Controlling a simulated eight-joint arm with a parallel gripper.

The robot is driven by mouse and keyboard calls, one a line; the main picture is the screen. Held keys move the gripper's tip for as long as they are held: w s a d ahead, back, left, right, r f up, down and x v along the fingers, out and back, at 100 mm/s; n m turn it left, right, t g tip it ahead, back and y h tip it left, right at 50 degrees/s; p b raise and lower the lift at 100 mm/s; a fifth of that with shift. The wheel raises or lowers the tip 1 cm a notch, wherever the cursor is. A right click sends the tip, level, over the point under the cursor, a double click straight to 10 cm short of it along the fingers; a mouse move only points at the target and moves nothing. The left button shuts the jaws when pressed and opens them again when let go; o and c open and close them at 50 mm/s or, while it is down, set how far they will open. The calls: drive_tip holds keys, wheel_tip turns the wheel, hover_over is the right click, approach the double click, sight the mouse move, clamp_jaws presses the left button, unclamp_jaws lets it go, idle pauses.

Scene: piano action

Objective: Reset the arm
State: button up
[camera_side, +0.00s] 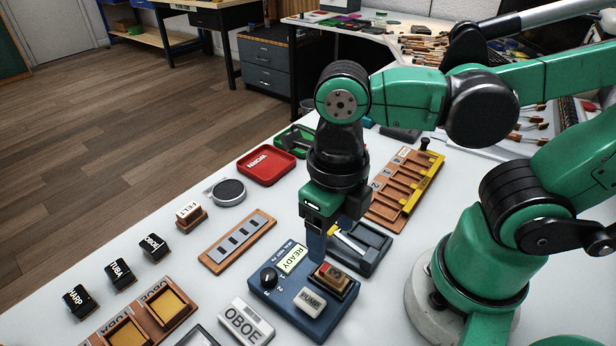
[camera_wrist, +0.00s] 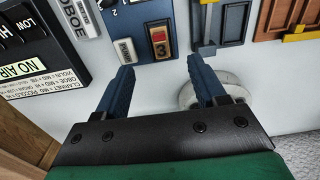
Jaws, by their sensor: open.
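My gripper (camera_side: 318,246) hangs pointing down over the work table, close to the blue control box (camera_side: 262,285). In the wrist view my gripper (camera_wrist: 164,85) shows two blue fingers spread apart with nothing between them. The box carries a READY label, a black knob (camera_side: 268,277), a white PUMP button (camera_side: 310,300) and a red-topped block (camera_side: 331,275) in a wooden holder.
An OBOE plate (camera_side: 246,322) lies in front of the box. A slotted wooden strip (camera_side: 238,243), a wooden rack with a yellow bar (camera_side: 403,187), a dark tray (camera_side: 365,250), a red tray (camera_side: 266,164) and black labelled blocks (camera_side: 118,273) stand around. White table shows between them.

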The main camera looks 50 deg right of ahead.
idle(0.6)
drive_tip(key=shift+w+d+m, duration=0.1)
drive_tip(key=shift+w+m, duration=0.1)
drive_tip(key=shift+m, duration=0.4)
drive_tip(key=w+d+r+m+t, duration=0.1)
drive_tip(key=w+d+m+t, duration=0.2)
drive_tip(key=m, duration=1.4)
drive_tip(key=w+d+r+m+t, duration=0.2)
drive_tip(key=w+d+m+t, duration=0.2)
drive_tip(key=m, duration=1.3)
drive_tip(key=shift+w+d+m, duration=0.4)
drive_tip(key=shift+w+d, duration=0.3)
drive_tip(key=shift+w, duration=0.4)
